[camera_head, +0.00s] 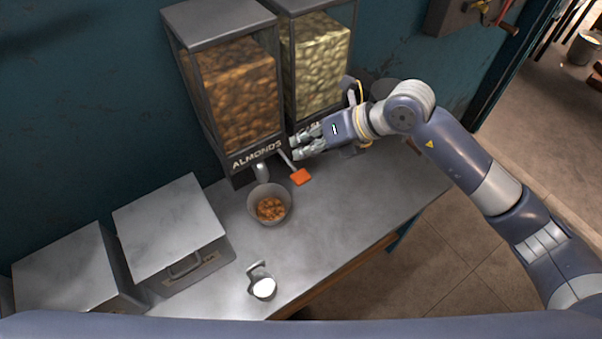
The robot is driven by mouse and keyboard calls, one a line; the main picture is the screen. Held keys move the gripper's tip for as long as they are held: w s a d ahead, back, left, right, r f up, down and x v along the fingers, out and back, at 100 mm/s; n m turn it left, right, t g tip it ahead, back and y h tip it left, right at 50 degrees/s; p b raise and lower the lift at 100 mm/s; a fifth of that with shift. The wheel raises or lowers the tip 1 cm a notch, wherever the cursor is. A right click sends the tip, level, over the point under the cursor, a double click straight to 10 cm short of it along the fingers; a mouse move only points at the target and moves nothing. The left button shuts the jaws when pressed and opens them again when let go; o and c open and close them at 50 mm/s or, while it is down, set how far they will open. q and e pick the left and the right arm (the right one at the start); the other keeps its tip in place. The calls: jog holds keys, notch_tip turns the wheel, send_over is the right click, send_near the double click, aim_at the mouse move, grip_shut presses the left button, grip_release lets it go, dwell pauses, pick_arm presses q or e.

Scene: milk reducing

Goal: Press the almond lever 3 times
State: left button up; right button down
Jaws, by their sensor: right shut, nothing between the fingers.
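The almond dispenser (232,92) stands against the wall, with a clear bin of brown nuts and the label "ALMONDS". Its lever with an orange-red paddle (300,176) sticks out at the lower right of its front. A bowl (271,204) with some almonds in it sits on the table below the spout (261,172). My right gripper (293,149) is shut and empty, just above the paddle and close to the lever's arm. I cannot tell whether it touches the lever. My left gripper is out of view.
A second dispenser (318,65) with pale contents stands right of the almonds, its lower front partly hidden by my right gripper. Two metal boxes (170,228) (68,270) fill the table's left side. A small cup of white liquid (263,288) stands near the front edge. The table (365,195) is clear on the right.

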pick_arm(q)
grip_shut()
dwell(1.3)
